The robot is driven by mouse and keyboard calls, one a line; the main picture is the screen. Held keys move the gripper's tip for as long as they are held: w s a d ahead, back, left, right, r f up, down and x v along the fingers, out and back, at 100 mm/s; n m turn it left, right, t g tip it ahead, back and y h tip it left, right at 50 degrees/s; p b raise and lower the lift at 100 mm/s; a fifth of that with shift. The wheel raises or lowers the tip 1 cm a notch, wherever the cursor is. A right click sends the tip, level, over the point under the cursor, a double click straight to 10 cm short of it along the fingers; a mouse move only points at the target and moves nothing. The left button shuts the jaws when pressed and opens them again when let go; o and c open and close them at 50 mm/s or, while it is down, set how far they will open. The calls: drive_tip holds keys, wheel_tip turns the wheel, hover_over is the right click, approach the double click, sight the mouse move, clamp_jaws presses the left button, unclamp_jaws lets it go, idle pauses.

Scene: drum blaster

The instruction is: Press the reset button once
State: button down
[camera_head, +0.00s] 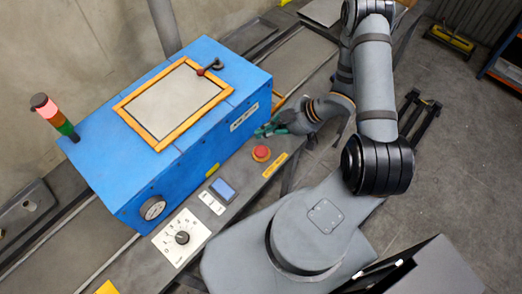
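My gripper (265,129) is at the panel's far right end, beside the right side of the blue blaster cabinet (125,165). It looks small and dark, and I cannot tell how far its fingers are apart. A white two-part switch plate (211,203) and a small blue screen (223,189) are further left along the panel. I cannot read any label that marks the reset button.
A white dial plate (181,237) with a black knob is at the panel's lower left. A round gauge (152,207) is on the cabinet front. An orange-framed lid (175,102) with a dark handle is on top. A signal lamp (54,115) stands at left.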

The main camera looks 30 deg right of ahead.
sight(263, 152)
wheel_tip(263, 152, down, 8)
drive_tip(key=b, duration=0.6)
drive_tip(key=shift+f+b, duration=0.1)
drive_tip(key=shift+b, duration=0.2)
idle(0.9)
drive_tip(key=shift+f+b, duration=0.3)
drive_tip(key=shift+f, duration=0.1)
drive_tip(key=shift+f+b, duration=0.4)
drive_tip(key=shift+f, duration=0.05)
idle(0.6)
drive_tip(key=shift+r, duration=0.1)
drive_tip(key=shift+r+p, duration=0.8)
drive_tip(key=shift+r, duration=0.15)
drive_tip(key=shift+r+p, duration=2.15)
drive_tip(key=shift+r, duration=0.2)
drive_tip(key=shift+f, duration=0.1)
